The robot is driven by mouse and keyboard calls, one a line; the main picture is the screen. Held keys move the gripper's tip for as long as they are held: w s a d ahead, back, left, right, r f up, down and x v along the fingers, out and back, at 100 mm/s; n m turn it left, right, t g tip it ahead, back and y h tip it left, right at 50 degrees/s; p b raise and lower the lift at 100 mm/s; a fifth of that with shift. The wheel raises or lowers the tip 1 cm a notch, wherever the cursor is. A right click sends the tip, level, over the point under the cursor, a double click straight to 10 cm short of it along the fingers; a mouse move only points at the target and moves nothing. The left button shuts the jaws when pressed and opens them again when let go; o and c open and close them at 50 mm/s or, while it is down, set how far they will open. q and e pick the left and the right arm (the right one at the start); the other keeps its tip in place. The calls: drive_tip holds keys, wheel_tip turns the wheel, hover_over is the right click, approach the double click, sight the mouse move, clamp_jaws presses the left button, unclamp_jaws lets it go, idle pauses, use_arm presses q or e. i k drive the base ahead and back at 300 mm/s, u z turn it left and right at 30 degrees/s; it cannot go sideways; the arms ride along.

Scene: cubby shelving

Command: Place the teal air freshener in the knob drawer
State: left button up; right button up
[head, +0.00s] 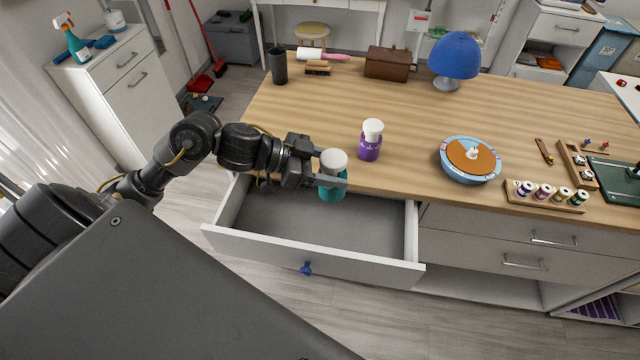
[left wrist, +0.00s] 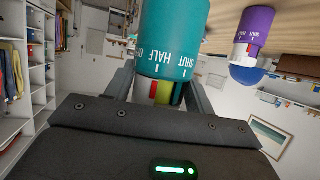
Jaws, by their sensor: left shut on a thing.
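The teal air freshener (head: 331,190) has a white top and is held upright in my left gripper (head: 335,183), which is shut on it. It is over the open knob drawer (head: 228,237), near the table's front edge. In the left wrist view the teal air freshener (left wrist: 172,40) fills the space between the fingers, with white lettering on it. The drawer is pulled out, its grey floor looks empty, and a blue knob (head: 306,268) is on its front. My right gripper is not in view.
A purple air freshener (head: 370,141) with a white top stands on the wooden table (head: 400,110), right of my left gripper. A round dial tray (head: 470,159), a blue dome lamp (head: 455,56), a brown box (head: 388,63) and a rack of small bottles (head: 546,196) are on the table.

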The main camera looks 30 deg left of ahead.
sight(316, 237)
drive_tip(key=z, duration=1.9)
drive_tip(key=k, duration=2.25)
drive_tip(key=u, duration=0.2)
drive_tip(key=i, duration=0.45)
drive_tip(key=z, duration=0.05)
